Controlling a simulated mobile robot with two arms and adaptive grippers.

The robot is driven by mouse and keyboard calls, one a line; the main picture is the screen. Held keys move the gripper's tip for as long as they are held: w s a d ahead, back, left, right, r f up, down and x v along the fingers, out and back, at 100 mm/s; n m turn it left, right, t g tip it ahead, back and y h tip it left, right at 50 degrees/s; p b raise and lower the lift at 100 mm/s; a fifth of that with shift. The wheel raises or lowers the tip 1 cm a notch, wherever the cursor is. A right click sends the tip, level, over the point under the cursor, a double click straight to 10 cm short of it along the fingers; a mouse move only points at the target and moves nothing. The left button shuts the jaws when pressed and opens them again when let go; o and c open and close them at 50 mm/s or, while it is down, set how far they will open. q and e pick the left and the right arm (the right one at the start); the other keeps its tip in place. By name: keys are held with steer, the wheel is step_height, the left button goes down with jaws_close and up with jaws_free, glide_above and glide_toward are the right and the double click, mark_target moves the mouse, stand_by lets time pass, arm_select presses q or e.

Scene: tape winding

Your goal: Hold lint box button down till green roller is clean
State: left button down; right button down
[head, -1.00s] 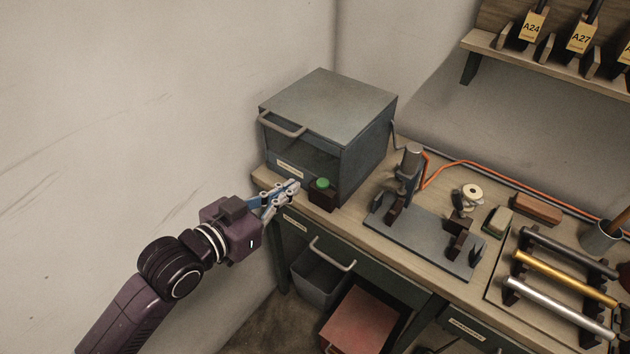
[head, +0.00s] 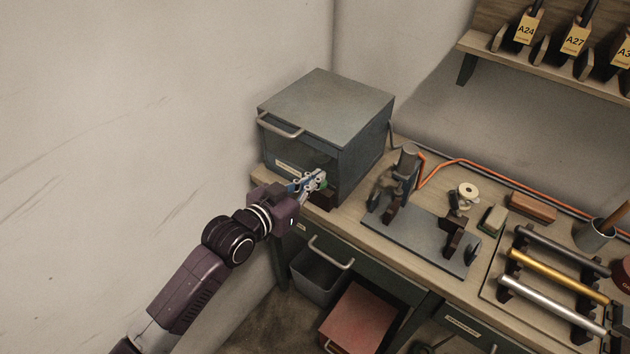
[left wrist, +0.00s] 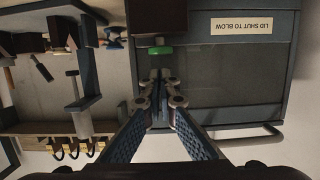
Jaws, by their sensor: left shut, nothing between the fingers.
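The lint box (head: 330,105) is a grey metal box with a handled lid, at the left end of the bench. Its green button (head: 325,184) sits on a dark block at the box's front right and is mostly hidden by my left gripper (head: 322,177). The left gripper is shut and empty, its tips at the button. In the left wrist view the green button (left wrist: 160,50) shows just beyond the closed fingertips (left wrist: 162,74). I cannot tell whether they touch. I cannot make out a green roller; the box's interior is dim. My right gripper is not in view.
A grey fixture plate (head: 415,238) stands right of the box. Farther right, a rack holds a dark, a gold (head: 560,276) and a silver bar. A grey bin (head: 318,278) and a red box (head: 358,318) are below the bench. The wall is close on the left.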

arm_select(q)
steer(key=shift+f, duration=0.8)
steer(key=shift+f, duration=0.1)
